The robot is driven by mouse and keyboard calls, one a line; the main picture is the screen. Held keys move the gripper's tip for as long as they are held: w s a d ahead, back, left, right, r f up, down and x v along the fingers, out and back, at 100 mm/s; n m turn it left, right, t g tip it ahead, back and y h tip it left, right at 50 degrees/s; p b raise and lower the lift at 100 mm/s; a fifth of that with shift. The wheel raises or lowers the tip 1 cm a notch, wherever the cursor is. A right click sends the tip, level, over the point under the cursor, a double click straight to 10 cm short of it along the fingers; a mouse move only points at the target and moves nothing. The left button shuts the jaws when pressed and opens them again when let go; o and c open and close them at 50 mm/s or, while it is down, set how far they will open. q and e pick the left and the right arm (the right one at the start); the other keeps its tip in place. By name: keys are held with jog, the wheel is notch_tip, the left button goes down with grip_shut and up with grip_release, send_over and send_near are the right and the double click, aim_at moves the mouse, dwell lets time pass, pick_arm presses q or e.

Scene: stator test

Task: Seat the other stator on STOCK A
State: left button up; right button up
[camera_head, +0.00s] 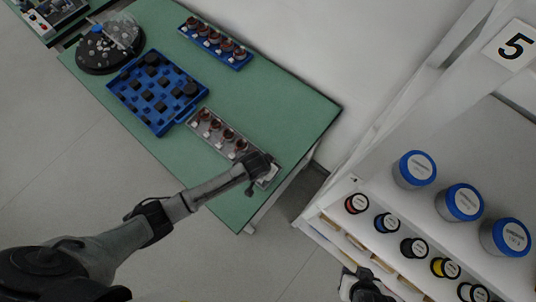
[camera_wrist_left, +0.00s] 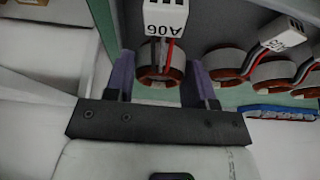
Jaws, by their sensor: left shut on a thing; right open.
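My left gripper (camera_wrist_left: 158,78) is shut on a copper-wound stator (camera_wrist_left: 160,72) whose white connector reads A06. In the head view, my left gripper (camera_head: 262,168) is at the near right end of a grey rack (camera_head: 196,126) and hides the held stator. I cannot tell whether the held stator touches the rack. A blue rack (camera_head: 236,66) at the back also holds several stators. No STOCK A label is readable. My right gripper (camera_head: 362,287) is open, at the shelf's lower edge.
A blue tray (camera_head: 126,98) with black parts and a round dark fixture (camera_head: 84,62) stand on the green table (camera_head: 285,108). A white shelf (camera_head: 352,180) at right holds blue-lidded jars (camera_head: 414,170) and smaller coloured containers. The table's back right is clear.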

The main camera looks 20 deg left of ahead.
pick_arm(q)
jog(key=shift+f, duration=0.2)
dwell(0.4)
jog(key=o, duration=0.8)
jog(key=shift+r+p, duration=0.1)
jog(key=shift+p, duration=0.2)
jog(key=shift+r+p, duration=1.15)
jog(key=shift+p, duration=0.15)
jog(key=shift+r+p, duration=1.25)
jog(key=shift+p, duration=0.2)
